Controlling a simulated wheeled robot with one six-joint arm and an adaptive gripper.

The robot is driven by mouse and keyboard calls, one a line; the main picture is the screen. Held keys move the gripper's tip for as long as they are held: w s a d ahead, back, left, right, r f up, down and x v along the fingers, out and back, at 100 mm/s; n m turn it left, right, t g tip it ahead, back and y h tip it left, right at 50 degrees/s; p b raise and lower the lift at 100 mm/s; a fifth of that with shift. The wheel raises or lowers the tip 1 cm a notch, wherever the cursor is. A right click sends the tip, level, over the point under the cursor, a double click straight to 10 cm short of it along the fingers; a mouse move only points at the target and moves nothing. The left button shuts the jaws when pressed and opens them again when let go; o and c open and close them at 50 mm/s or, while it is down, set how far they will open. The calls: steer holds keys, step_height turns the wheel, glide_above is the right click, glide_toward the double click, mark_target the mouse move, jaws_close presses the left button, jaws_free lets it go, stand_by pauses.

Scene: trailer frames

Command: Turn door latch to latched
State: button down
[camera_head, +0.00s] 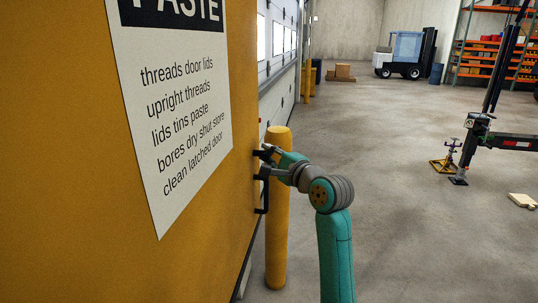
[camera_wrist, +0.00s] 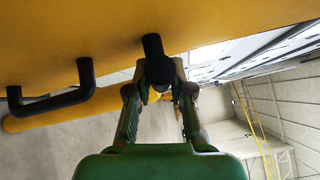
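The door latch (camera_wrist: 156,58) is a black, rounded lever standing out from the yellow door in the wrist view. My gripper (camera_wrist: 159,76) has one fingertip on each side of it, close against its edges, and appears shut on it. In the head view my gripper (camera_head: 268,156) is at the right part of the yellow door (camera_head: 217,190), and the latch is mostly hidden by the fingers. The latch's exact turn angle cannot be told. A black U-shaped door handle (camera_head: 263,190) is just below my gripper; it also shows at the left in the wrist view (camera_wrist: 56,104).
A yellow post (camera_head: 278,230) stands close behind my arm, beside the door. A white sign (camera_head: 182,105) is on the door. A stand with a yellow base (camera_head: 444,165) and a pale board (camera_head: 522,200) are at the right. The middle floor is clear.

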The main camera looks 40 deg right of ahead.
steer(key=shift+n+t, duration=0.7)
steer(key=shift+n, duration=0.2)
steer(key=c, duration=1)
jaws_free()
steer(key=shift+c, duration=0.2)
steer(key=s+a+f, duration=0.1)
steer(key=s, duration=1.1)
steer(key=shift+f, duration=0.4)
